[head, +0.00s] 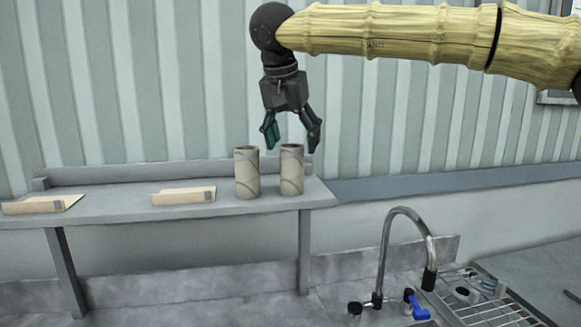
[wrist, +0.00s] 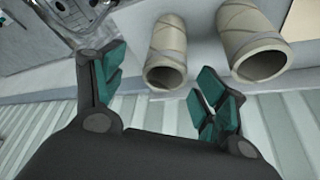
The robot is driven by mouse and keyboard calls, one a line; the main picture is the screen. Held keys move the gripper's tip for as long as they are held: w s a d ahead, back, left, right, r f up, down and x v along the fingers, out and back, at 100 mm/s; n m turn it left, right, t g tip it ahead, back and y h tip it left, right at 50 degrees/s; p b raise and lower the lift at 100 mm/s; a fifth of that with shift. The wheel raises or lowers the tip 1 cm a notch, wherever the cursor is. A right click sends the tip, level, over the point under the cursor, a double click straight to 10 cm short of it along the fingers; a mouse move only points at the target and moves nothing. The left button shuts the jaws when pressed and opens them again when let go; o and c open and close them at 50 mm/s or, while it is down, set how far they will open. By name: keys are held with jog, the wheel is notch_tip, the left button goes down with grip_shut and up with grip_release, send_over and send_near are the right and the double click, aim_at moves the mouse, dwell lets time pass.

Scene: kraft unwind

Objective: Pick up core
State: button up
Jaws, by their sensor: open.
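Two upright, hollow cardboard cores stand side by side near the right end of a grey shelf (head: 120,214). In the head view they are the left core (head: 247,175) and the right core (head: 291,172). My gripper (head: 291,145) is open and empty, pointing down just above the cores, nearest the right one. In the wrist view, my gripper (wrist: 160,90) has its green-padded fingers spread apart. One core (wrist: 167,55) shows between the fingertips and the other core (wrist: 250,45) lies beyond the right finger. I cannot tell the exact gap between fingers and cores.
Two flat tan pieces lie on the shelf to the left, one in the middle (head: 183,196) and one at the far left (head: 42,204). A sink tap (head: 388,250) and wire rack (head: 490,303) are lower right. A corrugated wall stands close behind.

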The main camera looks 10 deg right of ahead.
aim_at(293, 145)
jog(key=w+f, duration=0.2)
jog(key=shift+d+f, duration=0.35)
jog(key=shift+f, duration=0.25)
jog(key=shift+s, duration=0.25)
jog(key=shift+s+f+p, duration=0.1)
jog(key=shift+f+p, duration=0.15)
jog(key=shift+p, duration=0.15)
jog(key=x, duration=0.2)
jog(key=p+x, duration=0.1)
jog(key=shift+w+a+f, duration=0.2)
jog(key=shift+w+f, duration=0.1)
jog(key=shift+f, duration=0.05)
jog(key=shift+d+f, duration=0.1)
jog(key=shift+f, duration=0.25)
jog(key=shift+c, duration=0.4)
jog(key=c, duration=1)
